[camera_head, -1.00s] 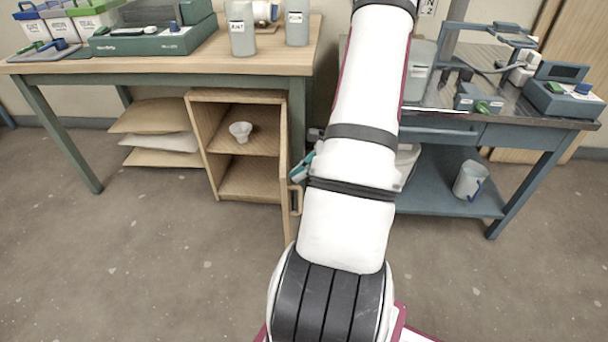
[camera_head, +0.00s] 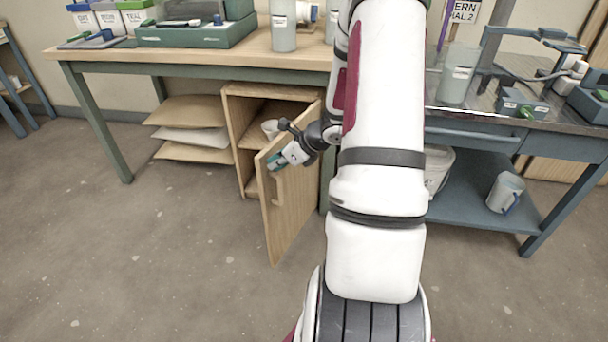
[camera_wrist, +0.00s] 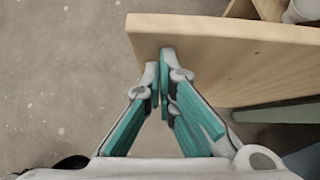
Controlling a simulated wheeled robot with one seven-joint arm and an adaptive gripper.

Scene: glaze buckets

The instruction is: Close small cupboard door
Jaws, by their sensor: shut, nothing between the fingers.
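The small wooden cupboard (camera_head: 230,135) stands under the wooden workbench. Its door (camera_head: 292,190) is hinged on the right and stands partly open, its free edge toward the room. A wooden handle (camera_head: 277,188) is on the door's outer face. My gripper (camera_head: 272,162) is at the top of the door near its free edge. In the wrist view my gripper (camera_wrist: 163,85) is shut and empty, its teal fingertips beside the door panel (camera_wrist: 220,55) near its corner; it seems to touch it, but I cannot tell for sure. A white funnel-like cup (camera_head: 270,128) is inside, partly hidden by the door.
The wooden workbench (camera_head: 190,54) holds bins, a green case and grey containers. Folded sacks (camera_head: 192,128) lie left of the cupboard. The floor (camera_head: 160,240) in front is clear.

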